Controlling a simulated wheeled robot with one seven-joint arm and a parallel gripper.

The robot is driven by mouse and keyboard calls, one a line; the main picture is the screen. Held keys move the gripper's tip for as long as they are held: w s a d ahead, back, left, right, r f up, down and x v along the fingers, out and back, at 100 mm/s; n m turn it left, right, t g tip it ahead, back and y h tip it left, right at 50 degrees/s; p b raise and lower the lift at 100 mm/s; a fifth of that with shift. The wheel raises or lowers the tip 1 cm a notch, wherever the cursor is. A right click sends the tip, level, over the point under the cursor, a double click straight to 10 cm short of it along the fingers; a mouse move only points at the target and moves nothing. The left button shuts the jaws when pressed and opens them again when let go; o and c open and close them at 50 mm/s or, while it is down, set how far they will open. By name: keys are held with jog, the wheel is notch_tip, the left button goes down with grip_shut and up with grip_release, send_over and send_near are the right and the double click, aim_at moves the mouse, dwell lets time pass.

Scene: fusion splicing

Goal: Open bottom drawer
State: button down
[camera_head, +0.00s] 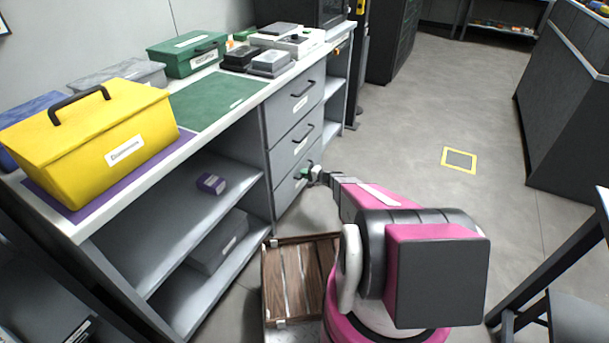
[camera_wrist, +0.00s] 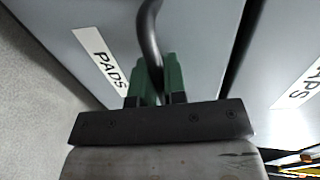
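The grey drawer unit has three stacked drawers with dark bar handles under the worktop. The bottom drawer (camera_head: 287,192) looks flush with the drawers above it in the head view. My gripper (camera_head: 309,173) is at the front of this drawer. In the wrist view, the green fingers of my gripper (camera_wrist: 159,80) are on both sides of the dark curved handle (camera_wrist: 149,30), close against it. The drawer front beside the handle carries a white "PADS" label (camera_wrist: 100,58). The handle is mostly hidden by my gripper in the head view.
A wooden-slatted crate (camera_head: 297,270) stands on the floor near my base, left of my arm. Open shelves (camera_head: 160,225) lie left of the drawers. The yellow toolbox (camera_head: 95,140) sits on the worktop.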

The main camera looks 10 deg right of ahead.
jog(key=f+v, duration=0.3)
jog(key=v, duration=1.2)
jog(key=d+f+v, duration=0.1)
jog(key=f+v, duration=0.2)
jog(key=v, duration=1.2)
jog(key=shift+s+d+f, duration=0.15)
jog(key=shift+s+d, duration=0.2)
jog(key=shift+s, duration=0.2)
jog(key=c, duration=1.2)
grip_release()
jog(key=shift+d, duration=0.1)
jog(key=v, duration=1)
jog(key=shift+s+d, duration=0.2)
jog(key=shift+d, duration=0.05)
